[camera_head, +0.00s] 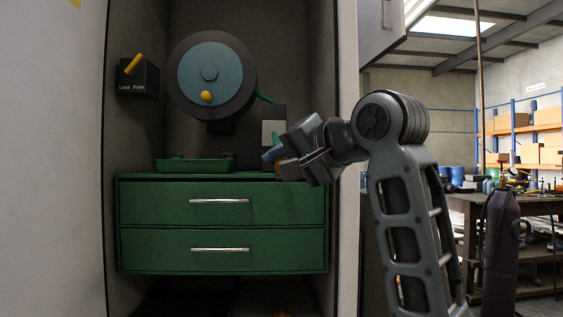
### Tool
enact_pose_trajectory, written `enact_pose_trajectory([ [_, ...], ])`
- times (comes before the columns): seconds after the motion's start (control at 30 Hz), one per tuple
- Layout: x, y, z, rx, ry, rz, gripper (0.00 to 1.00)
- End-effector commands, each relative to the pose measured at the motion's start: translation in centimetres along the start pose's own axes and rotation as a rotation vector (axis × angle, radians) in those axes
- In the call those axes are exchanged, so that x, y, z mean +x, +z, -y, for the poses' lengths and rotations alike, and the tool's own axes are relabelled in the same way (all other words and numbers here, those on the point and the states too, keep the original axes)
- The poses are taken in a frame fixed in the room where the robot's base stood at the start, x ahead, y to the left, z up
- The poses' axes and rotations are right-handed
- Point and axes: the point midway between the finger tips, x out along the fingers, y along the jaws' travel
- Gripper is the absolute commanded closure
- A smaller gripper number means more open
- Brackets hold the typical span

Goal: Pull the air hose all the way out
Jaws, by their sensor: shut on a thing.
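A round hose reel (210,72) with a dark rim, a blue-grey face and a yellow knob hangs on the back wall of the cabinet. A short green stretch of air hose (265,98) leaves the reel at its lower right. My gripper (278,160) is in front of the cabinet's right side, below and right of the reel. It is shut on the hose end, of which a blue and green bit shows at the jaws. The rest of the hose near the jaws is hidden by my gripper.
A lock box (138,78) marked "Lock Free" with a yellow lever is on the left wall. A green drawer unit (222,222) stands below, with a green tray (195,166) on top. A grey block (273,130) is behind my gripper. The cabinet's walls close in both sides.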

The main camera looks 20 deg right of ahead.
Motion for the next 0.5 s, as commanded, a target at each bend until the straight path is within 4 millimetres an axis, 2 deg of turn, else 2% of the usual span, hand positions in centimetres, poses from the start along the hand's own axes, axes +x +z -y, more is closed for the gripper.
enact_pose_trajectory([
  [0.03,0.01,-0.04,-0.19,0.002,0.004,0.000,0.69],
  [0.23,0.01,-0.03,-0.12,0.001,0.002,0.000,0.49],
  [0.5,-0.10,-0.02,-0.03,0.000,0.000,0.000,0.48],
])
